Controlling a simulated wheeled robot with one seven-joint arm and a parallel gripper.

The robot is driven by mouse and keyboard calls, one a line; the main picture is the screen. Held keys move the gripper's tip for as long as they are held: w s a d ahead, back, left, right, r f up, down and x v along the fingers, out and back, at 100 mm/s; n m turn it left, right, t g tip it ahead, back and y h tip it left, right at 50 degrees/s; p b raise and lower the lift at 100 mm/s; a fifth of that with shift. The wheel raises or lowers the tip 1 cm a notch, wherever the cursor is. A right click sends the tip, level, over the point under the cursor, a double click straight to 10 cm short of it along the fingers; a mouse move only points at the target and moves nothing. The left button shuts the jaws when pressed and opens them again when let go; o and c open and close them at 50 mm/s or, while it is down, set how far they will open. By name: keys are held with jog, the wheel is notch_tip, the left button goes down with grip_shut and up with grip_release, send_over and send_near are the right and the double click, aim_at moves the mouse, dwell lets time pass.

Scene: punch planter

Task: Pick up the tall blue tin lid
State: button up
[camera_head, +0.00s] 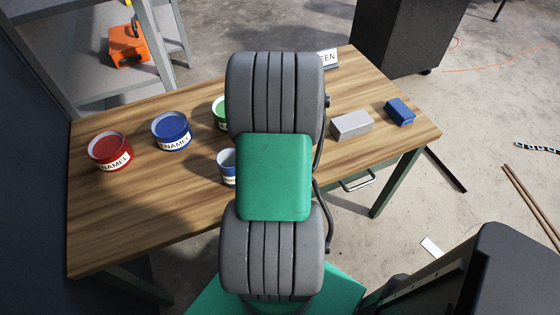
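A blue tin (171,133) with a white ENAMEL label stands upright on the table at left of middle. A second, narrower blue tin (228,164) with a pale top and a white label stands nearer the front, mostly hidden behind my arm. I cannot tell which is the tall one, nor make out a separate lid clearly on either. My gripper is not visible; my grey and green arm links fill the middle and hide that part of the table.
A red tin (109,150) and a partly hidden green tin (219,112) share the wooden table (130,220). The table's front left is clear.

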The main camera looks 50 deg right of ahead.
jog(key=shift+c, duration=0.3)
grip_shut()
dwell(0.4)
